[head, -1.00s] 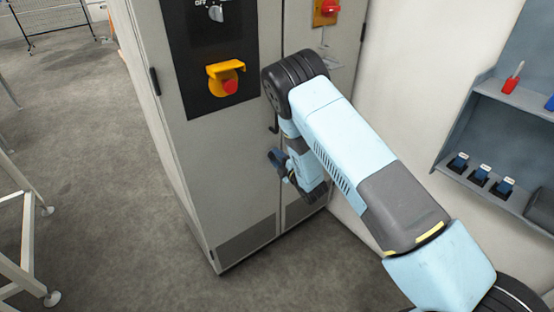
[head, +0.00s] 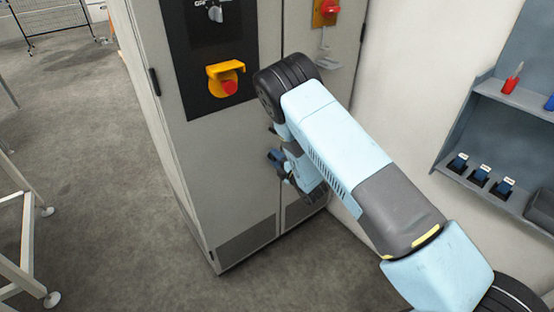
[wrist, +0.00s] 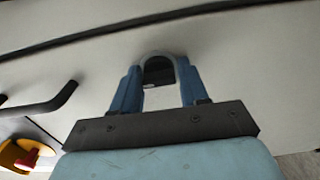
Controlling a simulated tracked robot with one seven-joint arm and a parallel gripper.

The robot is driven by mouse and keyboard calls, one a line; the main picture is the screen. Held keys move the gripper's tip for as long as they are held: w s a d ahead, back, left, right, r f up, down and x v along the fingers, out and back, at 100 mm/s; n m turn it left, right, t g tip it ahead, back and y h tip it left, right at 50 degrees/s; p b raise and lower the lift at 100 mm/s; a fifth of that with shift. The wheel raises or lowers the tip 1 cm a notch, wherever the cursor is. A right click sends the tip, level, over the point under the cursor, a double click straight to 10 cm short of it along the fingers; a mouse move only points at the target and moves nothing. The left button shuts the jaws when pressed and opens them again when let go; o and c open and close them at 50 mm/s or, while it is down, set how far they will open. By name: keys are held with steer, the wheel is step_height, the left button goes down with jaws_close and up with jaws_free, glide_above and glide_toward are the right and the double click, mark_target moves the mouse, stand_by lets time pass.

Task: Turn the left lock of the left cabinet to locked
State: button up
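The left cabinet (head: 222,170) is a tall light-grey cabinet with a black panel carrying a grey knob (head: 215,14) and a red button under a yellow guard (head: 226,78). My gripper (head: 275,158) is close to the cabinet's front, low and right of that button, partly hidden by my arm. In the wrist view its two blue fingers (wrist: 158,85) stand apart with pale cabinet surface between them. A grey-blue arch with a dark middle (wrist: 158,68) shows at the fingertips. I cannot tell whether it is the lock or part of the fingers, nor the lock's position.
A black bent handle (wrist: 50,100) sticks out from the cabinet left of my fingers in the wrist view. A wall shelf (head: 500,185) with small blue-topped items is at the right. A pale frame (head: 25,245) stands at the left; the floor between is clear.

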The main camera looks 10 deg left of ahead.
steer(key=o, duration=0.4)
steer(key=v, duration=1.3)
steer(key=shift+s+d, duration=0.2)
steer(key=shift+s, duration=0.05)
